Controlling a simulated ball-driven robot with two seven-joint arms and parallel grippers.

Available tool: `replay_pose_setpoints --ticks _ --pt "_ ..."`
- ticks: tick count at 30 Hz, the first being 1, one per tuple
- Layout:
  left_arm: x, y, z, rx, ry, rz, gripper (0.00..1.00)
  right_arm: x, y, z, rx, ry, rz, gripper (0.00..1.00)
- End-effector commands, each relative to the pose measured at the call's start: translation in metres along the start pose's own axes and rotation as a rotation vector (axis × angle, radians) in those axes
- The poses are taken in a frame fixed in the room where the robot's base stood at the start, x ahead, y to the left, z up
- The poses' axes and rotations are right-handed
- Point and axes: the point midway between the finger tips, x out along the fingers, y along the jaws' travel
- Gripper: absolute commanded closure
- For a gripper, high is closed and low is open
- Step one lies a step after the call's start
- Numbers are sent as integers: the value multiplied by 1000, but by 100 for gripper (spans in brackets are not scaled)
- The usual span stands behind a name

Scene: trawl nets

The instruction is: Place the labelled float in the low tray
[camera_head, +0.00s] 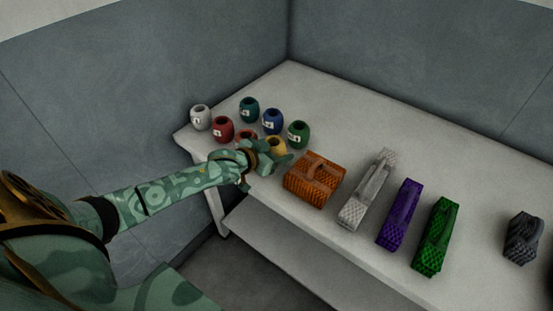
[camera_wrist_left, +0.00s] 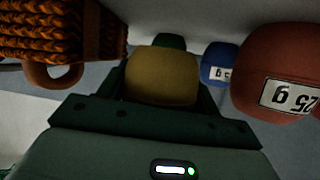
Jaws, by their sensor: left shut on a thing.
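My left gripper (camera_head: 277,160) is at the near edge of the group of floats, shut on the yellow float (camera_head: 276,145). In the left wrist view the yellow float (camera_wrist_left: 162,78) sits between the fingers; no label shows on its visible side. A red-orange float (camera_wrist_left: 275,65) beside it has a white label that seems to read "25 g", upside down. A blue float (camera_head: 272,121) and a red float (camera_head: 222,129) also carry white labels. A white float (camera_head: 200,117), a teal float (camera_head: 249,109) and a green float (camera_head: 298,134) stand close by. I cannot make out a low tray for certain.
An orange woven basket-like thing with a handle (camera_head: 314,182) is just right of the gripper. Grey (camera_head: 367,190), purple (camera_head: 398,214), green (camera_head: 436,236) and dark (camera_head: 523,238) woven things follow rightward. The white table (camera_head: 420,165) is clear at the back.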

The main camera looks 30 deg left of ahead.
Motion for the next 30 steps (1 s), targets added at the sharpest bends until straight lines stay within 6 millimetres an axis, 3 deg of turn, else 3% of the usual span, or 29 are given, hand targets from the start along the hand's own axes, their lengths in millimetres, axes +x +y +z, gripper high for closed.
replay_pose_setpoints --ticks 5,17,18,20,30 --pt "12 -1 28 -3 -3 0 62 12 -2 4 0 -9 -3 64" --pt "14 0 32 0 -1 0 62 12 -2 4 0 -9 -4 64" --pt "13 0 32 1 -1 0 28 12 -2 4 0 -9 -4 64" --pt "13 0 31 1 -1 0 14 12 -2 4 0 -9 -4 64" --pt "14 0 33 0 -2 0 14 16 -2 5 0 -12 -5 64"
